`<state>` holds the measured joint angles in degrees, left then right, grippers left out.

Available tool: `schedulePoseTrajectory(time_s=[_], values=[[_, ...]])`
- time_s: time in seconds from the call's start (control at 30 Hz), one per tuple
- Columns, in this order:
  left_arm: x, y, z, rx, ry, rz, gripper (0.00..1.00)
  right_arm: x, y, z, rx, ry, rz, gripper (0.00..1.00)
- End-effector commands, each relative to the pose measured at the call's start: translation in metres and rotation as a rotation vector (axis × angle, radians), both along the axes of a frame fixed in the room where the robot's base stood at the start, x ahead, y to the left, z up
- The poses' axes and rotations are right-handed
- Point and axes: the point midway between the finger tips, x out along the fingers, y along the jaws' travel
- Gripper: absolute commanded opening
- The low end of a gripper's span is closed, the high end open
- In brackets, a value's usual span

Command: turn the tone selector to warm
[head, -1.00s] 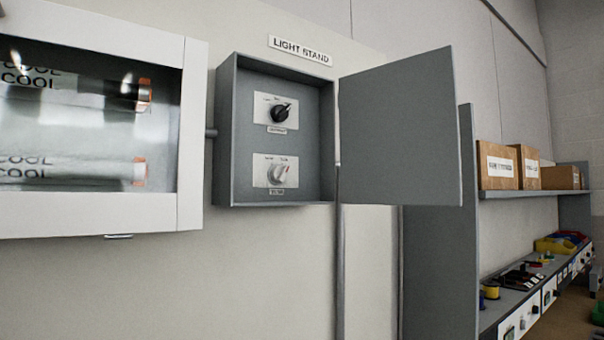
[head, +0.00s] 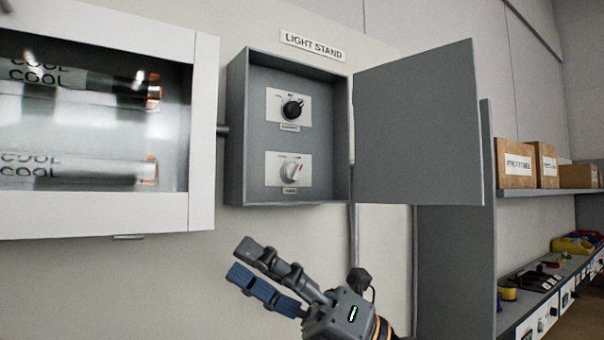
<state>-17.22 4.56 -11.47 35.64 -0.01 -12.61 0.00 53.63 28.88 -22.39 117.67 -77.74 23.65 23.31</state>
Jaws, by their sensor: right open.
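A grey control box (head: 237,130) labelled LIGHT STAND is fixed to the wall, and its door (head: 420,125) stands open to the right. The small label under each knob is too blurred to read, so I cannot tell which one is the tone selector. My right gripper (head: 242,264) is open and empty below the box, apart from both knobs, its fingers pointing up and left. My left gripper is not in view.
A white-framed glass cabinet (head: 203,130) with tubes marked COOL hangs to the left. A shelf unit with boxes (head: 515,163) and a bench with small parts (head: 545,280) stand at the right. The wall below the box is clear around my gripper.

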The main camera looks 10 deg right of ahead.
Motion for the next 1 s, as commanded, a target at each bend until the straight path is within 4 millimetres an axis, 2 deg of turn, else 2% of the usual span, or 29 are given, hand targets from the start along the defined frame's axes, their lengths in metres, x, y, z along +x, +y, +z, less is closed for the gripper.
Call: schedulePoseTrajectory(time_s=[0.03, 0.1, 0.17, 0.27, 0.4, 0.53, 0.6, 0.7, 0.87, 1.0], values=[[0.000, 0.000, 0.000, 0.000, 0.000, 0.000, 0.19, -0.005, 0.008, 0.011, -0.131, -0.082, -0.048, 0.54], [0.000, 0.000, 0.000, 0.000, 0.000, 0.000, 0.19, -0.004, 0.012, 0.017, -0.306, -0.164, -0.134, 0.54], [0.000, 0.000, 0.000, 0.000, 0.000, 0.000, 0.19, 0.002, 0.009, 0.024, -0.447, -0.217, -0.228, 0.54], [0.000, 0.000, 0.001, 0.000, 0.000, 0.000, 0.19, 0.016, -0.012, 0.041, -0.646, -0.272, -0.423, 0.54], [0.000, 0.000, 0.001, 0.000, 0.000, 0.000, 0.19, 0.029, -0.062, 0.076, -0.825, -0.272, -0.710, 0.54], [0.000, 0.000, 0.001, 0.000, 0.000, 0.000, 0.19, 0.028, -0.104, 0.104, -0.895, -0.236, -0.913, 0.54], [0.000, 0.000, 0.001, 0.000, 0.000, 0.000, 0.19, 0.027, -0.120, 0.114, -0.911, -0.217, -0.983, 0.54], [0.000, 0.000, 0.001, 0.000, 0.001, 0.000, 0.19, 0.025, -0.132, 0.121, -0.919, -0.198, -1.035, 0.54], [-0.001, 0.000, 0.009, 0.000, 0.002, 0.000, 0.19, 0.037, -0.130, 0.124, -0.924, -0.191, -1.045, 0.54], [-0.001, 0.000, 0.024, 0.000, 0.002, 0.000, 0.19, 0.060, -0.120, 0.126, -0.924, -0.191, -1.040, 0.54]])
